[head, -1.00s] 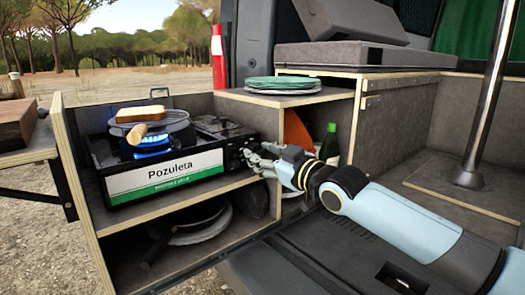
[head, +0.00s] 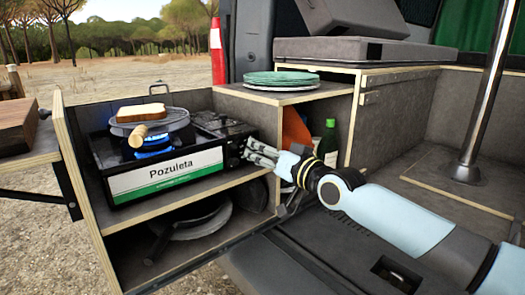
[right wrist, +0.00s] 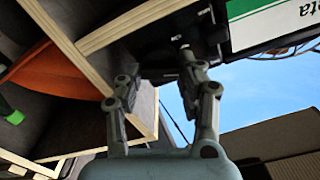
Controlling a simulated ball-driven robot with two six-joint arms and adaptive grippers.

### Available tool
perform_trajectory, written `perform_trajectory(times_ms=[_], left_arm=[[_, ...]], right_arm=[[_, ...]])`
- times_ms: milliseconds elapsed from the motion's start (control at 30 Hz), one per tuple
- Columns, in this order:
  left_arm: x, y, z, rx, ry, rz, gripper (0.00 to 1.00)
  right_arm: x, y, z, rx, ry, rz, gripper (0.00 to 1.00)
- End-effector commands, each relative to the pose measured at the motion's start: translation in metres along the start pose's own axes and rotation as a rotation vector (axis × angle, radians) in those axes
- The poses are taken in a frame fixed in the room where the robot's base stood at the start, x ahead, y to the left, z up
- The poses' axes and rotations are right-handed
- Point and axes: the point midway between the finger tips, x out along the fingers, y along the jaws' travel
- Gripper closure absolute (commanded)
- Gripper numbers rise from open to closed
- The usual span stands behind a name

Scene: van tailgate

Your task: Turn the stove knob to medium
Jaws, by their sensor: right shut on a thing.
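The camping stove (head: 115,187) stands on the upper shelf, with a white and green "Pozuleta" label on its front. A blue flame (head: 152,146) burns under the round grill pan. The stove knob (head: 236,158) is at the right end of the stove front, dark and mostly hidden by my fingers. My right gripper (head: 250,152) is at the knob, shut on it. In the right wrist view, my right gripper's fingers (right wrist: 156,68) reach up to the dark stove front (right wrist: 214,38). The knob's setting cannot be read. My left gripper is not in view.
Toast (head: 141,113) lies on the grill pan (head: 172,121), whose wooden handle points forward. Green plates (head: 282,79) sit on the ledge behind my gripper. A green bottle (head: 328,143) and an orange item (head: 295,130) stand in the cubby. Pans (head: 200,222) fill the lower shelf.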

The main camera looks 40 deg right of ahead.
Motion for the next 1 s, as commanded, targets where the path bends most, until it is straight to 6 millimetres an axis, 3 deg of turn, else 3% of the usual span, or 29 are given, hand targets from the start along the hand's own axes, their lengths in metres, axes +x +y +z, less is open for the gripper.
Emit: perform_trajectory(times_ms=[567,600,633,1000], left_arm=[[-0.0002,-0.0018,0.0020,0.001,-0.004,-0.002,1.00],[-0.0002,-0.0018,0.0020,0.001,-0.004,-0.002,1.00],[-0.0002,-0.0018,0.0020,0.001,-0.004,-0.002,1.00],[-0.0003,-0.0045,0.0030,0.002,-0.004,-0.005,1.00]], right_arm=[[-0.0006,0.0012,0.0025,0.033,-0.006,0.003,0.95],[-0.0007,0.0012,0.0026,0.033,-0.006,0.003,0.60],[-0.0006,0.0012,0.0025,0.033,-0.006,0.003,0.56],[-0.0001,-0.0005,-0.0011,0.031,-0.003,-0.001,0.53]])
